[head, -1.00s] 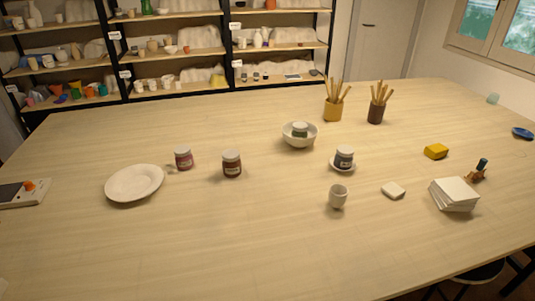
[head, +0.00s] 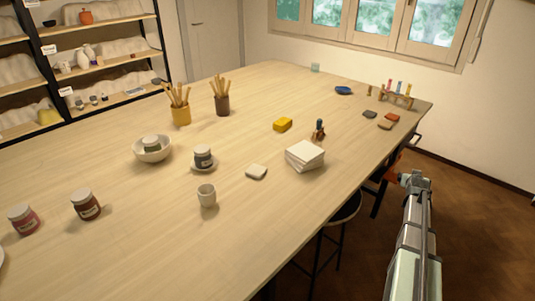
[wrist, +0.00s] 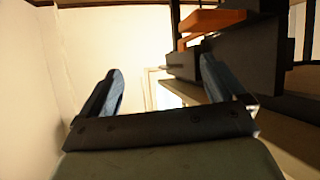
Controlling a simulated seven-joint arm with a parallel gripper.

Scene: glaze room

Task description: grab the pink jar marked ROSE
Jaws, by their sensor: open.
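The pink jar (head: 24,219) stands upright on the table (head: 130,260) at the far left of the head view. It has a pale lid and a light label too small to read. A darker red-brown jar (head: 86,206) stands just right of it. My arm reaches up at the right of the head view, beyond the table's right edge and far from the jars. In the wrist view my gripper (wrist: 160,75) is open, with two bluish fingers apart and nothing between them. No jar shows in the wrist view.
Right of the jars are a bowl (head: 165,156) with a jar in it, a grey jar (head: 203,155) on a saucer, a cup (head: 206,196) and stacked tiles (head: 305,158). Stools stand by the table's right edge. The table's front middle is clear.

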